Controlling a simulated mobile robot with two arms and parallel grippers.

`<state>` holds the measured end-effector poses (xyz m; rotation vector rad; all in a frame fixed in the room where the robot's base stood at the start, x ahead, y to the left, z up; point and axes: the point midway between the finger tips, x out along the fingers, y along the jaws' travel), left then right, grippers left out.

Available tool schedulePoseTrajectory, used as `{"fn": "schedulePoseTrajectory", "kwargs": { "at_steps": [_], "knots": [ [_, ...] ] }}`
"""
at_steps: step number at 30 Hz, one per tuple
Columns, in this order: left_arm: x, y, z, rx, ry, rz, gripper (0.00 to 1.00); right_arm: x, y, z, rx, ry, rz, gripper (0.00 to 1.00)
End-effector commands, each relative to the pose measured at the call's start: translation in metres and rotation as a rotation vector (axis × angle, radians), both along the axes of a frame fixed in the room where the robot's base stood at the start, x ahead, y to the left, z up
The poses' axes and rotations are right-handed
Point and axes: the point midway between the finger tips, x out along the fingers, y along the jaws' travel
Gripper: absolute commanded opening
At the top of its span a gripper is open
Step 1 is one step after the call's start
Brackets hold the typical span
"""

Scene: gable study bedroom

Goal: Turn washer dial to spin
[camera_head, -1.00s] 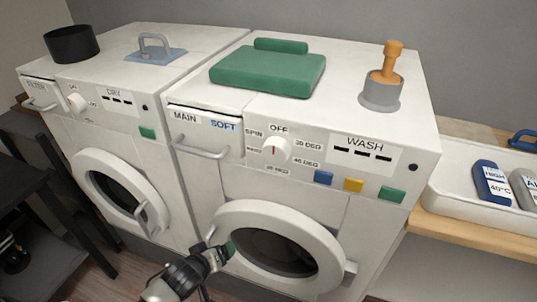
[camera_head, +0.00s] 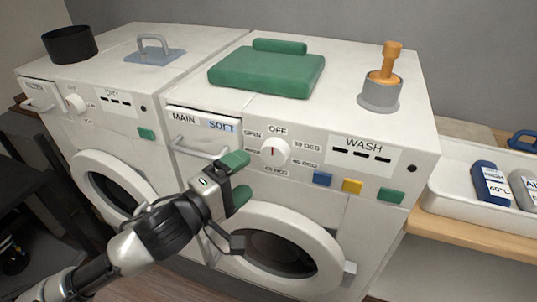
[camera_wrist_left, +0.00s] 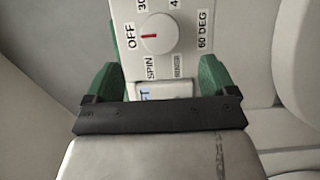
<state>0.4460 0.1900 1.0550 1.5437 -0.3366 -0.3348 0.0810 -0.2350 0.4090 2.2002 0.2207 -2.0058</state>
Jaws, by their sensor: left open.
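The washer dial (camera_head: 274,151) is a round white knob with a red mark on the front panel of the right-hand machine, labelled WASH. The red mark points up at OFF; SPIN is printed to the left of the dial. In the left wrist view the dial (camera_wrist_left: 160,33) is ahead of the fingers, with SPIN just below it. My left gripper (camera_head: 238,178) is in front of the panel, below and left of the dial, apart from it. Its green-tipped fingers are open with nothing between them. My right gripper is not in view.
The washer (camera_head: 300,115) carries a green folded towel (camera_head: 268,72) and a grey cup with an orange-handled tool (camera_head: 381,92). Blue, yellow and green buttons sit below right of the dial. A drawer handle (camera_head: 199,149) juts out left. A dryer (camera_head: 100,90) stands left.

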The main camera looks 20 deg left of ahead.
Motion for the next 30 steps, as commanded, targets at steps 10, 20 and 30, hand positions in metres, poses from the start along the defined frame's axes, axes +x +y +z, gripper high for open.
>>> {"fn": "schedulePoseTrajectory", "kwargs": {
  "at_steps": [10,20,30],
  "knots": [
    [0.050,-0.023,0.003,0.000,-0.002,0.001,0.86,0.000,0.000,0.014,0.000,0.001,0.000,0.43],
    [0.073,-0.033,0.000,0.000,0.001,0.001,0.86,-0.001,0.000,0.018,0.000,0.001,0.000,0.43],
    [0.073,-0.033,-0.001,0.000,0.001,0.001,0.73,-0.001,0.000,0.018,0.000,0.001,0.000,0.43]
  ]
}}
